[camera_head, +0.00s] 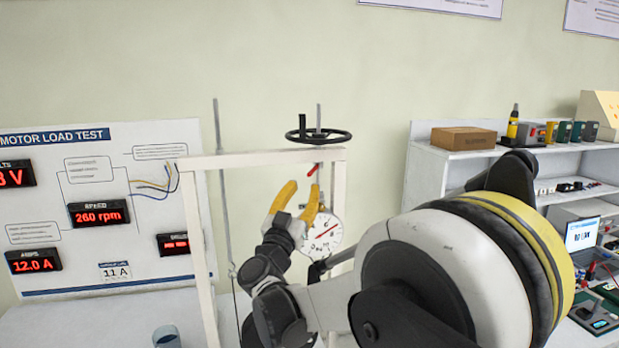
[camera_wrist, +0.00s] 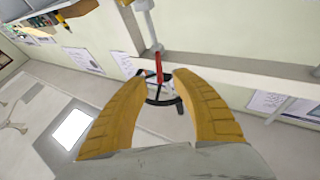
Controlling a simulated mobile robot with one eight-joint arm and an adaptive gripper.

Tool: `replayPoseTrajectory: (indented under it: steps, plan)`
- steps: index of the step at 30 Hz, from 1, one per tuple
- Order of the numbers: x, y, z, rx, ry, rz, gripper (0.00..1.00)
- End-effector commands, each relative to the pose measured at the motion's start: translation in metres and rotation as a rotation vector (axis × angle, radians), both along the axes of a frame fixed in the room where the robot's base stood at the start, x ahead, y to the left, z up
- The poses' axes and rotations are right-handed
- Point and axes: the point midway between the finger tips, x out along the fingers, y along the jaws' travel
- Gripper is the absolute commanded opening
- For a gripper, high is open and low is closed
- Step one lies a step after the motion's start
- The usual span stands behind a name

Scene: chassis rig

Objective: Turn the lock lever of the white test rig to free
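The white test rig (camera_head: 240,159) stands on the bench, an upright frame with a black handwheel (camera_head: 318,136) on top. A small red lever (camera_head: 313,170) shows just under its top beam; I take this to be the lock lever. My gripper (camera_head: 301,186) has yellow fingers spread apart, just below the lever in the head view. In the wrist view, the red lever (camera_wrist: 158,67) appears between the fingertips (camera_wrist: 154,75), with a visible gap on each side. Nothing is held. The lever's marked positions cannot be read.
A round white dial (camera_head: 322,236) sits behind my gripper, partly covered by it.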

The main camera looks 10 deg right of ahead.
Motion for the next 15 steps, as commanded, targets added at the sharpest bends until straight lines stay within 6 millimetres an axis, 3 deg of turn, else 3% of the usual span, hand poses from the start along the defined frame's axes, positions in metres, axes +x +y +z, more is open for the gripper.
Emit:
replayPoseTrajectory:
  steps: [6, 15]
  plan:
    - [-0.03, 0.017, -0.014, 0.0, 0.0, 0.001, 0.32]
    - [-0.038, 0.021, -0.018, 0.0, 0.0, 0.0, 0.32]
